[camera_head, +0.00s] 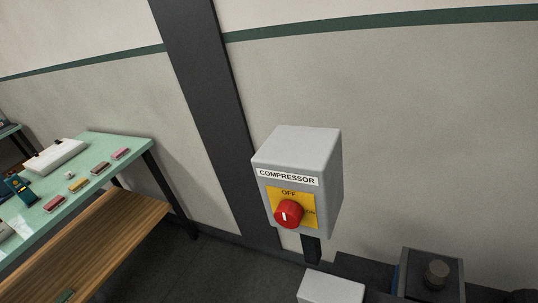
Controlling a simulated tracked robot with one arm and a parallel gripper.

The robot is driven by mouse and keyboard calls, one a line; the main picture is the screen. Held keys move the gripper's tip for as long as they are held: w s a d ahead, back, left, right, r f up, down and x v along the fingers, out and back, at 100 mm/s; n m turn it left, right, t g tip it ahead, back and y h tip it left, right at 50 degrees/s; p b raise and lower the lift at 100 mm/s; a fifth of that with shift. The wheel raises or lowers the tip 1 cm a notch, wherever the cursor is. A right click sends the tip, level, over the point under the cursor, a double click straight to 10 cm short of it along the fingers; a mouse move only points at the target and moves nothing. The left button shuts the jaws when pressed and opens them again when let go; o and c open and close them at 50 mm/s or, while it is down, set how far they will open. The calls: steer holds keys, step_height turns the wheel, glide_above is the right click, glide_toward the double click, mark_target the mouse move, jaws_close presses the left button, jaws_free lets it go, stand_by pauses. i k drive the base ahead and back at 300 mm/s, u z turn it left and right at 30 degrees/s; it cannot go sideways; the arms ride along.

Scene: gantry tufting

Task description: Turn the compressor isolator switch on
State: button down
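The compressor isolator switch is a grey box (328,185) right of centre, with a white COMPRESSOR label (287,177). Its yellow plate (308,203) reads OFF at the top and ON at the right. A round red knob (290,213) sits on the plate. Its white mark stands roughly upright, pointing toward OFF. I cannot make out my gripper in this view, and nothing visibly touches the knob.
A dark post (205,95) stands behind the box against the pale wall. A green-topped bench (100,150) with small coloured blocks is at left, above a wooden shelf (110,235). A light block (330,288) and dark equipment (455,270) lie below the box.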

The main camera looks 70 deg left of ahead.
mark_target(289, 214)
steer(key=u, duration=1.15)
steer(key=k, duration=0.6)
